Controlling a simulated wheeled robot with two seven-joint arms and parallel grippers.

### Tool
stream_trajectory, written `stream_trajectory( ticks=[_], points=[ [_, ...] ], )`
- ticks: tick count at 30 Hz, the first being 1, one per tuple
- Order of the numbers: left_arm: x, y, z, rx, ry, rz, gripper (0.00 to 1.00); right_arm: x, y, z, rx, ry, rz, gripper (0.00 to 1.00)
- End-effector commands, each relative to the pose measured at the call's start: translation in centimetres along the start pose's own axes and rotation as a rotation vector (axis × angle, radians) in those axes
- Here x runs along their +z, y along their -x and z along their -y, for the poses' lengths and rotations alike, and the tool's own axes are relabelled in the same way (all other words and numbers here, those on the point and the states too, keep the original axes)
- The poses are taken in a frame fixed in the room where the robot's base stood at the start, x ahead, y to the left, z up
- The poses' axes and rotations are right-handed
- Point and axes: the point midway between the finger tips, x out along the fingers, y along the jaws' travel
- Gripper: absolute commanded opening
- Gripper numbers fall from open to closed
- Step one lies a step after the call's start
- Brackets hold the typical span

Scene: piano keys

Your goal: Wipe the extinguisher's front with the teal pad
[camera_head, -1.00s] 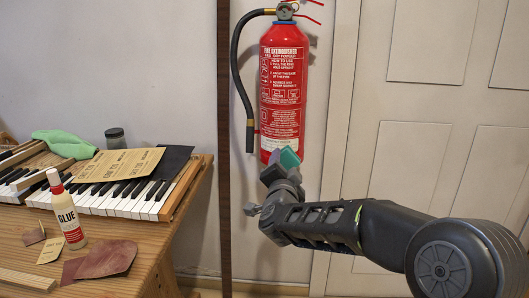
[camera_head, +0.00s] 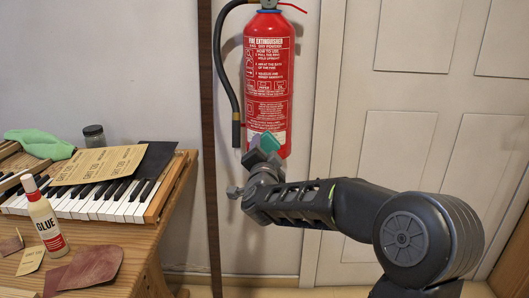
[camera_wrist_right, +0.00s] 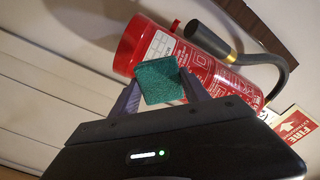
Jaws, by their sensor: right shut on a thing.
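The red fire extinguisher (camera_head: 268,75) hangs upright on the wall, with white lettering and a pale label patch low on its front. In the right wrist view the extinguisher (camera_wrist_right: 205,68) lies across the picture behind the pad. My right gripper (camera_head: 262,153) is shut on the teal pad (camera_head: 270,141), at the extinguisher's lower front. The teal pad (camera_wrist_right: 160,81) shows between the two fingers in the right wrist view. It covers part of the extinguisher's lower end there; I cannot tell whether it touches. My left gripper is not in view.
A black hose (camera_head: 219,70) hangs left of the extinguisher. A wooden bench at left holds piano keys (camera_head: 120,200), a glue bottle (camera_head: 45,217), a green cloth (camera_head: 42,143), a dark jar (camera_head: 94,136) and sandpaper sheets. A pale panelled door (camera_head: 400,120) stands at right.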

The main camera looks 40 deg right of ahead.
Motion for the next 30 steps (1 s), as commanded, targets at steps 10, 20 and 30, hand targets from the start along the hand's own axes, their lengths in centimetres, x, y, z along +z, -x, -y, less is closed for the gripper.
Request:
stream_trajectory(
  ticks=[10,20,30],
  points=[
    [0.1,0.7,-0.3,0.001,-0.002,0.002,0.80,0.0,-3.1,0.0,0.000,0.001,0.001,0.21],
    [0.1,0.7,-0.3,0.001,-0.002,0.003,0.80,0.0,-3.5,0.0,0.000,0.001,0.000,0.21],
    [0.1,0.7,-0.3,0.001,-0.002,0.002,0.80,0.0,-3.5,0.0,0.000,0.001,0.000,0.21]
  ],
)
